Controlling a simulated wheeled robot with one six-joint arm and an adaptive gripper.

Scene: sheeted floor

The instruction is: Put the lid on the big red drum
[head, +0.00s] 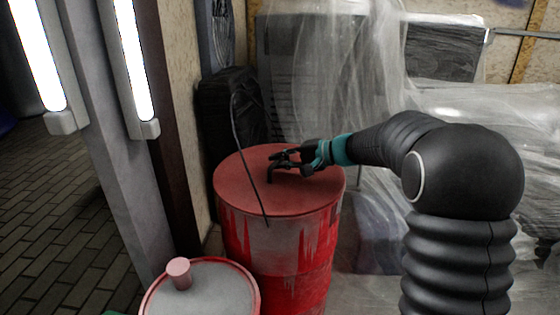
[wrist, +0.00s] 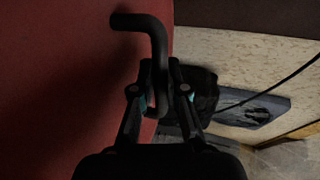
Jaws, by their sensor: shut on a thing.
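The big red drum (head: 300,252) stands upright in the middle of the head view, its red paint worn to grey in places. A round red lid (head: 243,178) covers its top and looks slightly wider than the drum body. I cannot tell whether the lid sits fully on the rim. My gripper (head: 280,160) reaches in from the right, above the lid. It is shut on the lid's black bent handle (head: 270,178). In the wrist view, the handle (wrist: 150,28) runs between the fingers (wrist: 160,92), with the red lid surface (wrist: 55,90) at left.
A smaller container with a red rim (head: 255,288), pale top and pink knob (head: 179,272) stands at front left. A thin dark cable (head: 243,150) crosses in front of the lid. A post with lit tubes (head: 131,60) is at left. Plastic sheeting (head: 350,60) hangs behind.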

